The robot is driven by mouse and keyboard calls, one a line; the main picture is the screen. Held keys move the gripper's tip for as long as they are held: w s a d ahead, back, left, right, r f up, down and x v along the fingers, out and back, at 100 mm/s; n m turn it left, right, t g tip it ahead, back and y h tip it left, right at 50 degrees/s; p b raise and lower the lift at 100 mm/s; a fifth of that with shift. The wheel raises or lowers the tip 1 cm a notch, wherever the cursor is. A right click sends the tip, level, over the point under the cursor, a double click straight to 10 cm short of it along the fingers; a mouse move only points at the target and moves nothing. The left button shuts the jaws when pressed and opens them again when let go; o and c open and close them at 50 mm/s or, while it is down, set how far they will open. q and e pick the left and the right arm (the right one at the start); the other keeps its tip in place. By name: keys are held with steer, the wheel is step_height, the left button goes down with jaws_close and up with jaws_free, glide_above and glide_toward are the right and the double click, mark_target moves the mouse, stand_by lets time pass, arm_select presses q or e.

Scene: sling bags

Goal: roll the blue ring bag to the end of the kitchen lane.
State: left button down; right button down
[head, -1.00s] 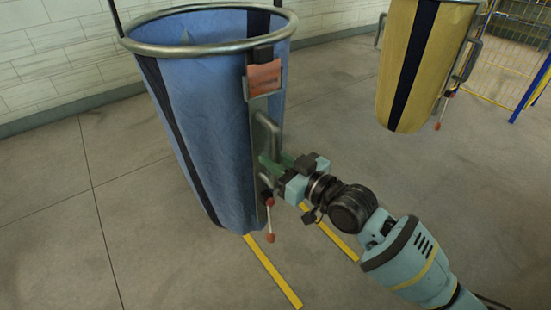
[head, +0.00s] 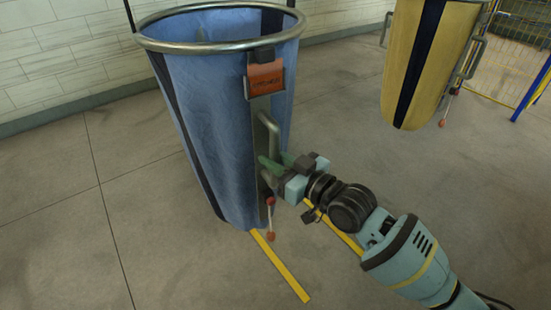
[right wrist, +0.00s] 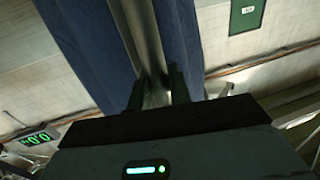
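The blue ring bag (head: 222,120) is a tall blue sack with dark stripes, hung from a round steel ring at its top. A metal plate with an orange label (head: 266,79) runs down its near side. A steel handle (head: 271,133) stands out from that plate. My right gripper (head: 275,163) is at the lower part of the handle, its green fingers on either side of it. In the right wrist view the fingers (right wrist: 156,90) sit close against a metal bar, with the blue cloth behind. My left gripper is not in view.
A yellow bag (head: 413,65) hangs at the upper right, apart from the blue one. Yellow floor stripes (head: 280,267) run below the blue bag. A pale brick wall (head: 60,60) stands behind, and a yellow mesh fence (head: 512,55) at the right. The floor at left is clear.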

steer(key=c, duration=1.3)
jaws_free()
steer(key=shift+d+f, duration=0.1)
steer(key=shift+c, duration=0.2)
steer(key=shift+d, duration=0.1)
steer(key=v, duration=0.7)
steer(key=shift+s+d, duration=0.15)
steer(key=shift+d, duration=0.1)
